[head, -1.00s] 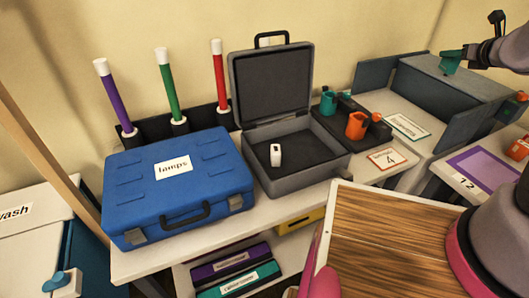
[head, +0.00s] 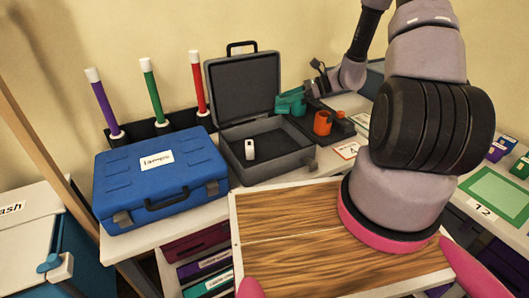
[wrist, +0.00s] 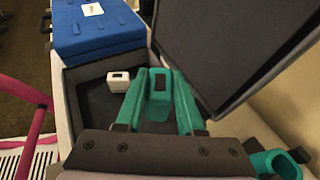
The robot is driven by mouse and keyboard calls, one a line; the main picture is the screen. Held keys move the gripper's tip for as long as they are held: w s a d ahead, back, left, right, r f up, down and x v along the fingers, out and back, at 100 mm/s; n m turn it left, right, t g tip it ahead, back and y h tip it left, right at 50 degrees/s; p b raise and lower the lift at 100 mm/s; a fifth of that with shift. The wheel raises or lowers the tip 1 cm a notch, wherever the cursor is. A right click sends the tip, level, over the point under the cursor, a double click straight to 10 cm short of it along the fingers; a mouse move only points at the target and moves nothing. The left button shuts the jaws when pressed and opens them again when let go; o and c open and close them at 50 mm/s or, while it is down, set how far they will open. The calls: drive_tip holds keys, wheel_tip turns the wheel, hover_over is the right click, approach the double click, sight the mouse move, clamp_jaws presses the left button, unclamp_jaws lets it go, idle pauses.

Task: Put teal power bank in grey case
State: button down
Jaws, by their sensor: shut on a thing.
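The grey case (head: 303,160) stands open on the table, its lid (head: 243,90) raised at the back. It also shows in the wrist view (wrist: 72,110). A white block (head: 249,149) with a dark opening is inside it, toward the left; the wrist view shows the block too (wrist: 118,84). My gripper (wrist: 158,102), with teal fingers, is shut on the teal power bank (wrist: 158,108). In the head view my gripper (head: 286,100) is at the case's right rear, beside the lid. There the power bank is hard to tell from the teal fingers and a teal cup behind.
A blue case (head: 160,185) stands left of the grey one. Purple, green and red sticks (head: 152,92) stand behind it. An orange cup (head: 322,123) and a teal cup (wrist: 285,165) are close to the grey case's right side. The raised lid is close to my gripper.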

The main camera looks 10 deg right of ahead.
drive_tip(key=shift+n+g, duration=0.8)
drive_tip(key=shift+g, duration=0.1)
drive_tip(key=shift+s+d+f, duration=0.1)
drive_tip(key=shift+s+f, duration=0.35)
drive_tip(key=shift+f, duration=1.6)
drive_tip(key=shift+s+d+f, duration=0.15)
drive_tip(key=shift+s+f, duration=0.3)
drive_tip(key=shift+f, duration=1.6)
drive_tip(key=shift+s+d+f, duration=0.1)
drive_tip(key=shift+s+f, duration=0.35)
drive_tip(key=shift+f, duration=1.6)
drive_tip(key=shift+f, duration=0.1)
drive_tip(key=c, duration=0.5)
unclamp_jaws()
